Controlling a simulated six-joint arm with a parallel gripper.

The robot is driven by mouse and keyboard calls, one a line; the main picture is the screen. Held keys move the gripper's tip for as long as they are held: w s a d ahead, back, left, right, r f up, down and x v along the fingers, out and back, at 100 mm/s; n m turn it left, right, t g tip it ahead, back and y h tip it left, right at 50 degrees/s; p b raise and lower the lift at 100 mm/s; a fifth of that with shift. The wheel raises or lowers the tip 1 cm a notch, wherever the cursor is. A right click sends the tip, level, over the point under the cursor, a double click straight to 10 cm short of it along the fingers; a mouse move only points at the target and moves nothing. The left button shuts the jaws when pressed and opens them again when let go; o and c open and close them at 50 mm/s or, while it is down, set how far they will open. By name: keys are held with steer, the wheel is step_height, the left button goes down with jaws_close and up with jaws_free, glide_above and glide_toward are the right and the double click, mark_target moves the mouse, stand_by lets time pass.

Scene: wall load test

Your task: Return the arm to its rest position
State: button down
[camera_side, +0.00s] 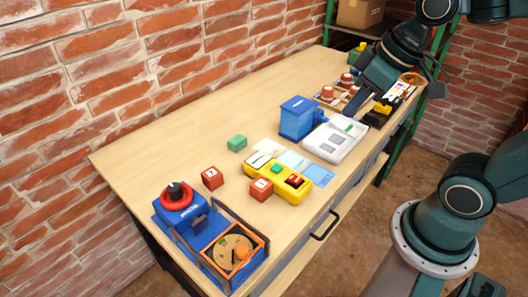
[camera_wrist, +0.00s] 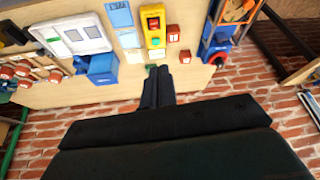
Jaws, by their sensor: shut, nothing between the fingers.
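My gripper (camera_side: 353,110) hangs over the far right part of the workbench (camera_side: 140,165) in the side view, at the end of my dark arm. Its two fingers lie together with nothing between them. In the wrist view my gripper (camera_wrist: 157,72) shows as two dark parallel fingers pointing toward the bench. A green block (camera_side: 237,143) lies alone on the bench; in the wrist view it shows partly behind the fingertips. I cannot tell the exact height of the gripper above the bench.
A blue box (camera_side: 298,118) and white tray (camera_side: 334,140) stand mid-bench. A yellow control box (camera_side: 277,181), red blocks (camera_side: 212,177) and a blue station with a red ring (camera_side: 179,203) stand nearer. Small parts (camera_side: 328,92) lie near the gripper. A brick wall (camera_side: 60,110) borders the bench.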

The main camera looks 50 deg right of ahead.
steer(key=shift+m+t+h, duration=0.4)
steer(key=shift+m, duration=0.4)
steer(key=s, duration=0.1)
steer(key=s+r, duration=0.1)
steer(key=s, duration=0.1)
steer(key=s+d, duration=0.1)
steer(key=s, duration=0.1)
steer(key=shift+s+r, duration=0.1)
steer(key=shift+r, duration=0.25)
steer(key=c, duration=2.1)
jaws_free()
